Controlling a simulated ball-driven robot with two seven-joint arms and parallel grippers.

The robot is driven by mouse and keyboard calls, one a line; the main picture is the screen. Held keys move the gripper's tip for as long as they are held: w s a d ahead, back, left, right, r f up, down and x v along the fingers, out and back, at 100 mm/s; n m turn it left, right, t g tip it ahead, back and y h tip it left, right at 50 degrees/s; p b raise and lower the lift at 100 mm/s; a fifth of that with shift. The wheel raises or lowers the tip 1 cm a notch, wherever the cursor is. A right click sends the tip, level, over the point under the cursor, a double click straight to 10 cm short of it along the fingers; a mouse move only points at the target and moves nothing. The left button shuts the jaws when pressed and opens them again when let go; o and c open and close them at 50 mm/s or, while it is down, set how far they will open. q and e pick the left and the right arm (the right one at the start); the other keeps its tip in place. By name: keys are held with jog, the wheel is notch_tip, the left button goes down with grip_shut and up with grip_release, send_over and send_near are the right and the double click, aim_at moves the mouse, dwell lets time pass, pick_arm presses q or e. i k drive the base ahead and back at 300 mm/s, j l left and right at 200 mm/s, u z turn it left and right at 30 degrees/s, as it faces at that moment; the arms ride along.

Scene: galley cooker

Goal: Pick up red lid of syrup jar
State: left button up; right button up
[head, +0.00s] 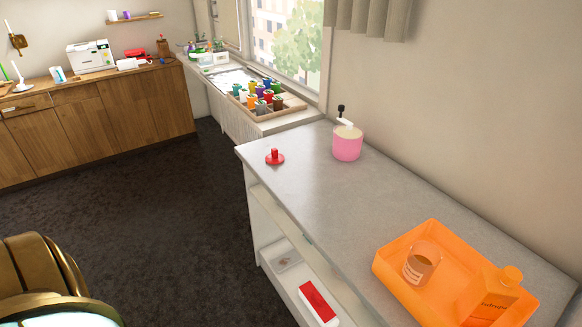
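A red lid (275,158) with an upright knob lies flat near the far left end of the grey counter (330,200). Nothing covers it. A clear open jar (421,263) with brown contents and a label stands in the orange tray at the near right, well apart from the lid. It looks like the syrup jar, but its label is too small to read. Neither of my grippers is in view.
A pink container (347,146) with a white and black top stands right of the lid. The orange tray (392,279) also holds an orange carton (492,298). The counter between lid and tray is clear. A brown curved seat (45,275) is at lower left.

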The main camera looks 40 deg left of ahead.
aim_at(275, 158)
jog(key=j+z, duration=0.15)
jog(key=z, duration=0.2)
jog(key=j+z, duration=0.2)
jog(key=z, duration=0.15)
jog(key=j+z, duration=0.2)
jog(key=z, duration=0.15)
jog(key=j+z, duration=0.15)
jog(key=j, duration=0.3)
jog(key=k+j+z, duration=0.15)
jog(key=j, duration=0.25)
jog(key=j+z, duration=0.15)
jog(key=j, duration=0.25)
jog(key=k+j+z, duration=0.15)
jog(key=j, duration=0.25)
jog(key=k+j+z, duration=0.15)
jog(key=j, duration=0.25)
